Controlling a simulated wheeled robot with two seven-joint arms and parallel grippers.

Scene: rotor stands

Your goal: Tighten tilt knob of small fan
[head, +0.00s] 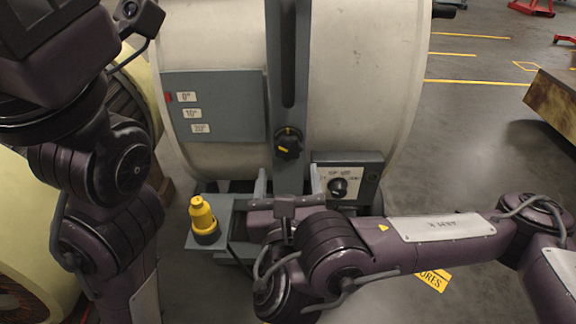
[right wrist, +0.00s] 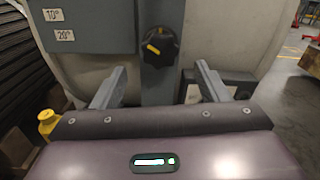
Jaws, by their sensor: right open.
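The tilt knob (head: 288,144) is black with a yellow mark and sits low on the grey upright bracket of the fan (head: 365,70), a large pale drum. It also shows in the right wrist view (right wrist: 159,47), its yellow mark slanting. My right gripper (head: 288,177) is open and empty just below and in front of the knob. In the right wrist view its two fingers (right wrist: 160,74) stand wide apart on either side of the bracket, not touching the knob. My left arm shows at the left, but its fingers are out of view.
A grey plate (head: 222,105) with angle labels and a red marker is left of the knob. A control box (head: 370,172) with another dial is at lower right. A yellow-topped bottle-like object (head: 203,220) stands on a grey ledge at left. Open floor lies right.

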